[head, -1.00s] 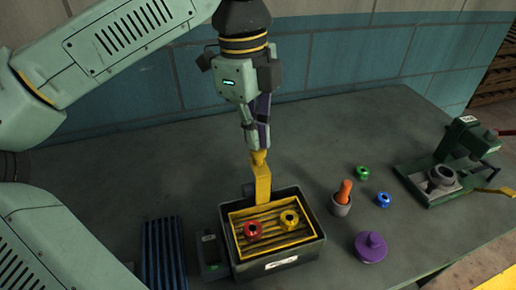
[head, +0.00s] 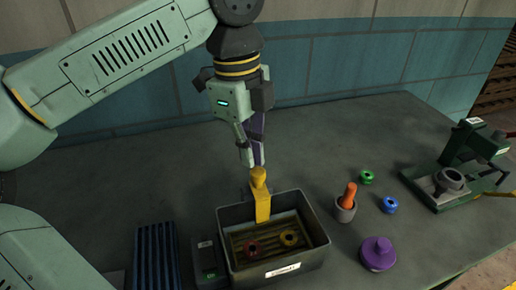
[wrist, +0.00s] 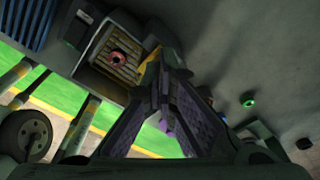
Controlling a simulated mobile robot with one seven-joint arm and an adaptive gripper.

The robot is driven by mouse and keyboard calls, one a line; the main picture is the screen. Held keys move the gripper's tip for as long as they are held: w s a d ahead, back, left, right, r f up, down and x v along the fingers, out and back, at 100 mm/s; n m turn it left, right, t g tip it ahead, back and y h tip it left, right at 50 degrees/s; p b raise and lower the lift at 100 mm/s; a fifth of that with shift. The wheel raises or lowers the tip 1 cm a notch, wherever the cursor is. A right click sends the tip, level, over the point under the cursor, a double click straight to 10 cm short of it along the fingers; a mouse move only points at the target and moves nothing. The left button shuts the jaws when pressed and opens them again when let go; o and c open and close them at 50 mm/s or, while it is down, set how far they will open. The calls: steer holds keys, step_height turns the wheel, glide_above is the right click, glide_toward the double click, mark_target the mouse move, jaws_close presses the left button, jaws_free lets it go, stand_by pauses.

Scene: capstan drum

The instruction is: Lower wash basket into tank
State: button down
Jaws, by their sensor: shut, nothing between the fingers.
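The wash basket (head: 263,208) sits low inside the dark grey tank (head: 229,256), its yellow handle standing up at the back wall and topped by a round knob. Its slatted floor lies deep in the tank and looks darkened. A red ring part (head: 251,248) and a yellow ring part (head: 289,238) lie in the basket. My gripper (head: 252,165) is shut and empty, just above the handle knob and apart from it or barely touching; I cannot tell which. In the wrist view the tank (wrist: 92,72) shows beyond the fingers, with the red ring part (wrist: 118,58) inside.
A small box with a green light (head: 209,265) stands at the tank's left, beside a blue ribbed rack (head: 156,258). To the right are a grey cup with an orange handle (head: 347,205), green (head: 367,177) and blue (head: 389,204) rings, a purple knobbed piece (head: 378,253) and a green press (head: 455,165).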

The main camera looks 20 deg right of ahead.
steer(key=shift+w+a+r, duration=0.3)
steer(key=shift+w+a, duration=0.35)
steer(key=shift+w, duration=0.05)
step_height(320, 180, up, 12)
steer(key=shift+w+a, duration=0.4)
steer(key=shift+w, duration=0.05)
